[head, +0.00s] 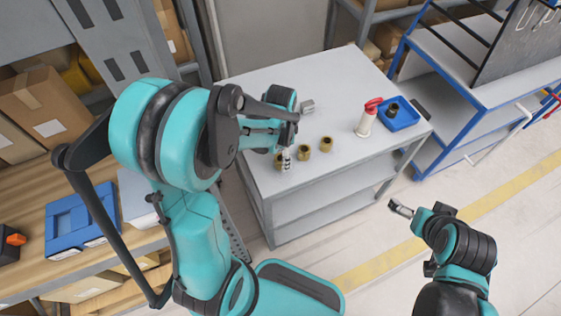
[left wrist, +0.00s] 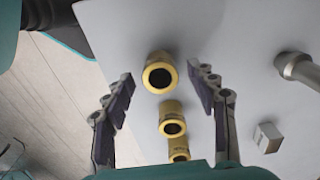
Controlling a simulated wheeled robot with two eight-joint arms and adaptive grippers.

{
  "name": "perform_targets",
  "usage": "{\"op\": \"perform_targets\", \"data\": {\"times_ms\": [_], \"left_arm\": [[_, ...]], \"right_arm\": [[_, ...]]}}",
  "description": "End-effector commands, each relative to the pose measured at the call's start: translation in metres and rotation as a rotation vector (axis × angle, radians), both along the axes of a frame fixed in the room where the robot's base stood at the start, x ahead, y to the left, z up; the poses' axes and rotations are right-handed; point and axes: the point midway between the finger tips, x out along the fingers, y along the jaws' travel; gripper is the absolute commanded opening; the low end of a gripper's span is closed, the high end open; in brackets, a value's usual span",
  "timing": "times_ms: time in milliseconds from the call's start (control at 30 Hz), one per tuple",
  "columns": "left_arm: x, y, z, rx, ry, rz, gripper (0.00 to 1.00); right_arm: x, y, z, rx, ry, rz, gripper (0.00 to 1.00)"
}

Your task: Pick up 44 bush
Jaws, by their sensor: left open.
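Three brass bushes stand in a row on the grey worktable (head: 352,85): a left one (head: 279,160), a middle one (head: 304,153) and a right one (head: 326,144). I cannot read which is the 44 bush. My left gripper (head: 287,159) is at the left bush and partly hides it. In the left wrist view, the open jaws (left wrist: 158,82) have one bush (left wrist: 158,74) between their tips, with a gap on each side. Two more bushes (left wrist: 172,120) (left wrist: 179,149) line up below it. My right gripper (head: 401,208) hangs clear of the table; its jaw state is unclear.
A small grey metal part (head: 307,107) lies behind the bushes. A white bottle with a red top (head: 366,120) and a blue tray (head: 408,119) holding a dark part stand at the table's right. A blue-framed workbench (head: 470,95) is further right. The table's back middle is clear.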

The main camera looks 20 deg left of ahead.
Motion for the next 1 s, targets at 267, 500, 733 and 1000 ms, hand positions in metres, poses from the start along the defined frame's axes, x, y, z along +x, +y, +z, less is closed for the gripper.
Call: {"op": "perform_targets", "data": {"times_ms": [267,500,733,1000], "left_arm": [[0.0,0.0,0.0,0.0,0.0,0.0,0.02],[0.0,0.0,0.001,0.0,0.0,0.0,0.02],[0.0,0.0,0.017,0.0,0.0,0.0,0.02],[-0.013,-0.025,0.06,0.0,0.0,-0.005,0.02]], "right_arm": [[0.0,0.0,0.0,0.0,0.0,0.0,1.0],[0.0,0.0,0.0,0.0,0.0,0.0,1.0],[0.0,0.0,0.008,0.0,0.0,0.0,1.0],[0.0,0.0,0.028,0.0,0.0,0.0,1.0]]}}
